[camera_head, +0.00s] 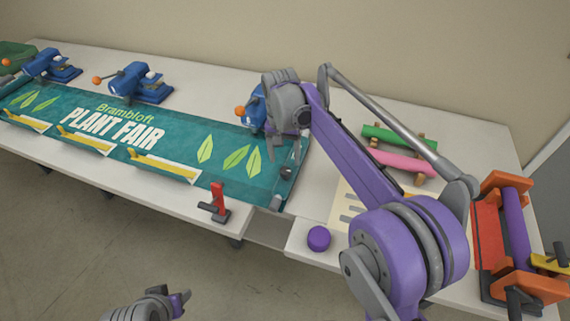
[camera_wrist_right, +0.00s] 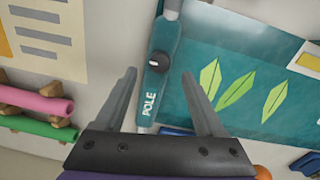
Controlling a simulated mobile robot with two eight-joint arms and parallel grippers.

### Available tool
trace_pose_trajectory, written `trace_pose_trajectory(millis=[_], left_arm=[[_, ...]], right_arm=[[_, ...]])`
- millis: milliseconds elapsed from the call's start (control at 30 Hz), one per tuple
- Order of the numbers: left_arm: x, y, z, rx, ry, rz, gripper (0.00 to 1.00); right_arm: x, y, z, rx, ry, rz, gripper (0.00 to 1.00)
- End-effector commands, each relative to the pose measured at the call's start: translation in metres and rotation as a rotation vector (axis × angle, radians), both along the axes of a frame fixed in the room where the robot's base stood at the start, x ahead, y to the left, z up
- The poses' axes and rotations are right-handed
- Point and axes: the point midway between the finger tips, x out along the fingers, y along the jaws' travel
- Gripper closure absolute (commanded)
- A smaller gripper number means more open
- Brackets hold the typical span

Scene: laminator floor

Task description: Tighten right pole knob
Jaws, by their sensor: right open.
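The right pole knob (camera_wrist_right: 159,60) is small, round and dark with a white mark, on a teal holder (camera_wrist_right: 154,84) lettered POLE. In the head view the knob (camera_head: 286,173) is at the banner's right end. My right gripper (camera_wrist_right: 159,74) is open above the holder, its fingers on either side of it in the wrist view. The fingers look apart from the knob and hold nothing. The gripper also shows in the head view (camera_head: 285,152). My left gripper (camera_head: 182,302) is low at the bottom edge; its jaws are unclear.
The teal banner (camera_head: 115,125) lies along the table with yellow-edged strips at its front. Blue machines with orange knobs (camera_head: 135,82) stand behind it. A red clamp (camera_head: 218,202) and a purple puck (camera_head: 319,238) are near the front. Green (camera_head: 400,138) and pink (camera_head: 402,164) rolls lie right.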

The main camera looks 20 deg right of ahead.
Motion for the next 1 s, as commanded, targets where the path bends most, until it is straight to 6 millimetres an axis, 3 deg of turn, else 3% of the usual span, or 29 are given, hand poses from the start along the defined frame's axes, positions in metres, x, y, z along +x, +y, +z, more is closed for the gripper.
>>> trace_pose_trajectory(millis=[100,333,1000], left_arm=[[0.001,0.000,0.003,0.000,-0.001,0.000,0.50],[0.002,0.000,0.006,0.000,-0.003,0.000,0.50],[0.002,0.000,0.007,0.000,-0.003,0.000,0.50]], right_arm=[[0.000,0.001,0.026,0.000,0.000,0.000,0.29],[0.001,0.002,0.054,0.000,0.000,0.000,0.29],[-0.005,0.001,0.060,0.002,-0.010,0.010,0.29]])
